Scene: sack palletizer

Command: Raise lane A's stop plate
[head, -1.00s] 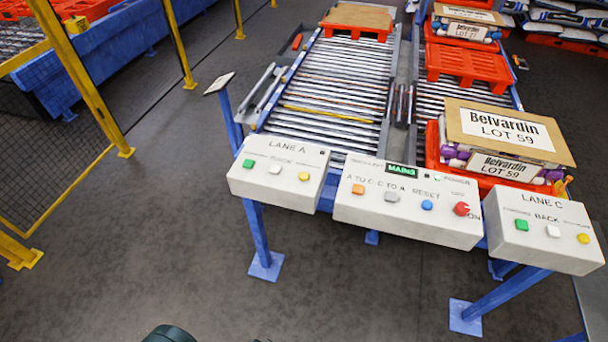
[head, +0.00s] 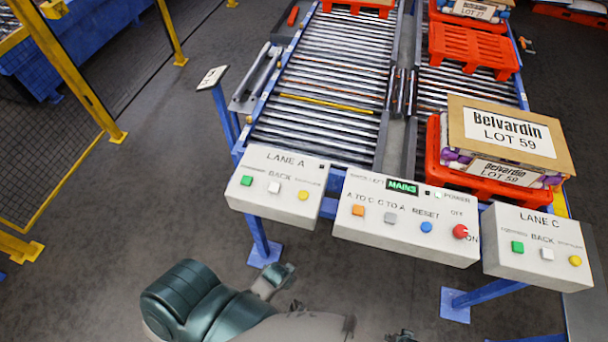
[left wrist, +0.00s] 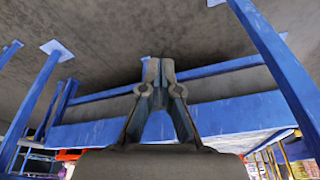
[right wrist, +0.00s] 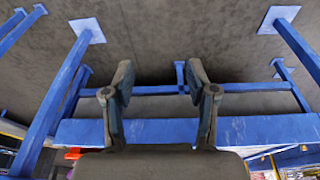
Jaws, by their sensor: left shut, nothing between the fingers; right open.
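Lane A's control box (head: 275,185) is white, with a green button (head: 247,180), a white button (head: 274,188) and a yellow button (head: 303,195); the small label over the yellow one is unreadable. Behind it lies lane A's roller bed (head: 325,80), crossed by a thin yellow bar (head: 327,103); I cannot tell whether this bar is the stop plate. My left gripper (left wrist: 158,66) is shut and empty in the left wrist view, with blue frame members beyond. My right gripper (right wrist: 158,75) is open and empty.
A middle control box (head: 405,228) with a lit green display and red knob, and lane C's box (head: 538,243), stand to the right. Orange pallets (head: 475,48) and Belvardin sacks (head: 505,130) sit on the right lane. Yellow fence posts (head: 75,70) stand left. Floor in front is clear.

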